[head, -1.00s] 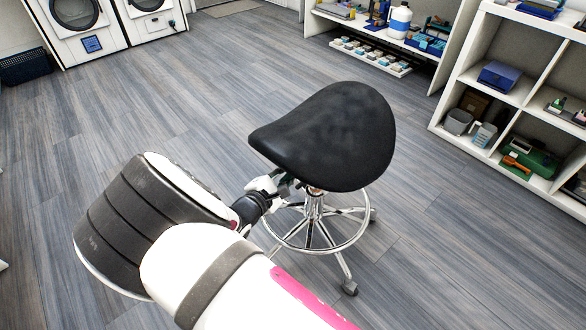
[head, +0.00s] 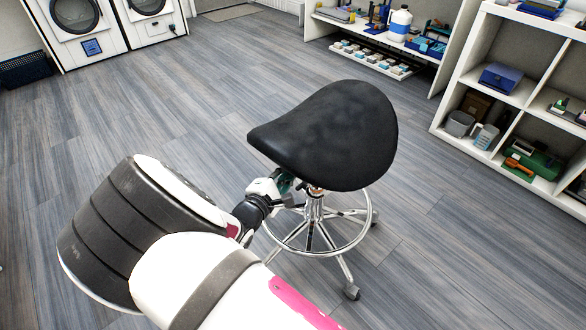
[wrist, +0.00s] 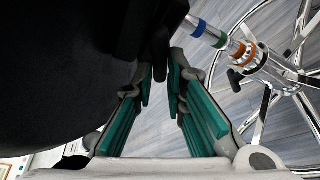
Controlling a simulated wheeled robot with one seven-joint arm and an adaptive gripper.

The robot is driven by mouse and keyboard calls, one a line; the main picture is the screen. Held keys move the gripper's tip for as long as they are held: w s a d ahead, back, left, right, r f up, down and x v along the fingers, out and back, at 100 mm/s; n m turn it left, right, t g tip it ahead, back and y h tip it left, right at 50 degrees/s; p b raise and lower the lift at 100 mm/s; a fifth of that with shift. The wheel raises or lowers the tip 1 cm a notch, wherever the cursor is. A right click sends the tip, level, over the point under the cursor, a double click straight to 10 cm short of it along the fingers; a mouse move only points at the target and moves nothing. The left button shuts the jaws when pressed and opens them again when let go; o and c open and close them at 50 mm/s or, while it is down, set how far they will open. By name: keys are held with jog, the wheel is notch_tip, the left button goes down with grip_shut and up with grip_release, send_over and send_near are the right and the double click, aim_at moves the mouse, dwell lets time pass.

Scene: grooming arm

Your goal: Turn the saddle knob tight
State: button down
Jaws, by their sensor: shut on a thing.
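The black saddle stool seat (head: 330,135) stands upright in the middle of the head view on a chrome column and foot ring. It fills the left of the wrist view as a dark mass (wrist: 60,70). My gripper (head: 285,183) is under the seat's left edge. In the wrist view its teal-padded fingers (wrist: 160,78) close around a narrow black piece under the seat, which looks like the saddle knob (wrist: 160,62). The knob is mostly hidden by the fingers and is hidden in the head view.
The chrome column (wrist: 240,52) with coloured rings and a small black lever (wrist: 235,80) is right of my fingers. Foot ring and legs (head: 318,235) stand below. Shelves (head: 515,95) are at right, washing machines (head: 90,25) at back left. The floor around is open.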

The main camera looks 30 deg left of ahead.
jog(key=shift+f+b, duration=0.15)
jog(key=shift+b, duration=0.2)
jog(key=shift+m+t+b, duration=0.4)
jog(key=shift+m+b, duration=0.8)
jog(key=shift+b, duration=0.35)
jog(key=shift+m+t+y+b, duration=0.3)
jog(key=shift+m+t+b, duration=0.25)
jog(key=shift+m, duration=0.55)
jog(key=c, duration=1.5)
grip_release()
jog(key=shift+c, duration=0.2)
jog(key=s, duration=0.8)
jog(key=shift+d, duration=0.15)
